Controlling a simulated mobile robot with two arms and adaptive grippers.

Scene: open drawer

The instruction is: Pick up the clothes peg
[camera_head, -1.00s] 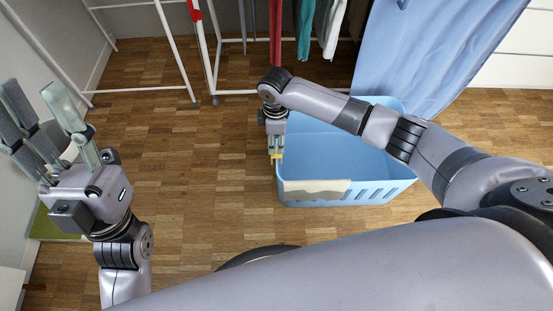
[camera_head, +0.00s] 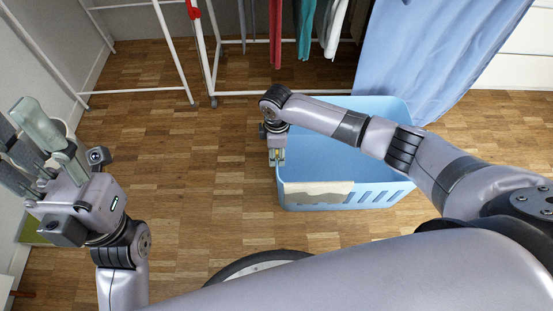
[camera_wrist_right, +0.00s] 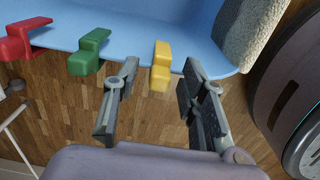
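Three clothes pegs sit on the rim of the blue basket (camera_head: 342,143): red (camera_wrist_right: 25,40), green (camera_wrist_right: 88,52) and yellow (camera_wrist_right: 161,66). My right gripper (camera_wrist_right: 160,72) is open. In the right wrist view, the yellow peg shows ahead in the gap between its fingertips, nearer the right one, and is not gripped. In the head view, my right gripper (camera_head: 277,158) points down at the basket's left rim and largely hides the pegs. My left gripper (camera_head: 20,130) is raised at the far left, with its fingers apart and empty.
A beige cloth (camera_head: 316,194) hangs over the basket's front rim. A white drying rack (camera_head: 205,60) with hanging clothes stands behind, and a blue sheet (camera_head: 430,55) hangs at the back right. The wooden floor (camera_head: 190,190) left of the basket is clear.

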